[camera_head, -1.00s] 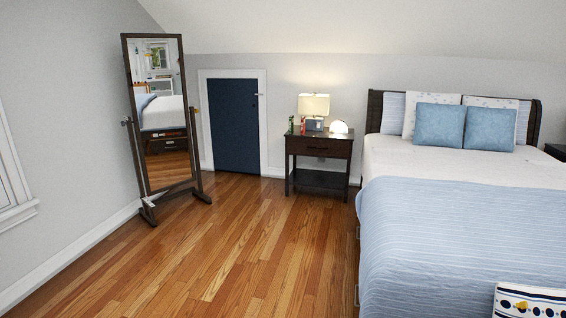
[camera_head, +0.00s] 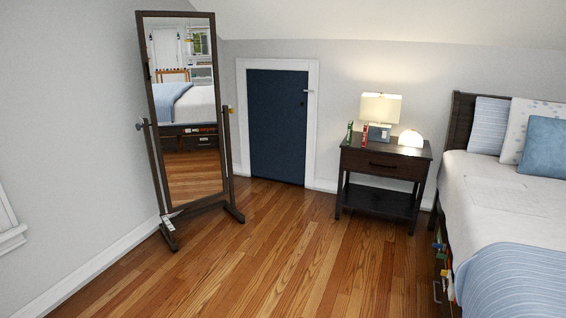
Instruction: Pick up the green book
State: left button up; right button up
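A thin green book (camera_head: 349,133) stands upright on the left end of the dark nightstand (camera_head: 378,154) at the back wall. A thin red book (camera_head: 365,133) stands just to its right, in front of the lamp base. Both are small and far off, so their details are hard to tell. Neither of my grippers is in view.
A lit lamp (camera_head: 380,108) and a glowing dome light (camera_head: 411,138) share the nightstand top. A bed (camera_head: 500,200) fills the right side. A standing mirror (camera_head: 190,120) is at the left. The wooden floor (camera_head: 300,260) between them is clear.

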aim_at(350, 126)
jog(key=i+l+z, duration=0.1)
jog(key=i+z, duration=0.15)
jog(key=i, duration=0.5)
jog(key=i+z, duration=0.25)
jog(key=i, duration=0.5)
jog(key=i+j+z, duration=0.25)
jog(key=i, duration=0.5)
jog(key=i+j+z, duration=0.2)
jog(key=i, duration=2)
jog(key=l, duration=0.15)
